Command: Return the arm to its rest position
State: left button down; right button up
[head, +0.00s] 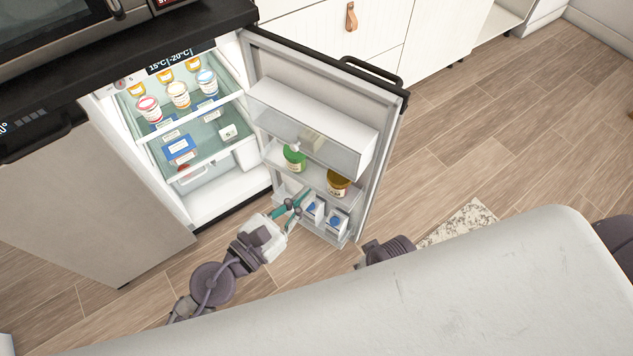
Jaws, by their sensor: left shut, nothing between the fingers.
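My left arm (213,284) reaches up from the bottom left over the floor. My left gripper (297,203) is at the lower shelf of the open fridge door, with its teal fingers shut and nothing held. The fingertips look close to the small white cartons (314,209) in that shelf; I cannot tell if they touch. A dark part of my body shows past the counter edge at the centre. My right gripper is not in view.
The small fridge (228,207) stands open, with jars and boxes on its shelves. Its door (381,150) holds a green bottle (294,158) and a brown jar (338,184). The wooden floor at right is mostly clear.

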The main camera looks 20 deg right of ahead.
pick_arm(q)
jog(key=shift+s+v, duration=0.2)
jog(key=shift+v, duration=1.35)
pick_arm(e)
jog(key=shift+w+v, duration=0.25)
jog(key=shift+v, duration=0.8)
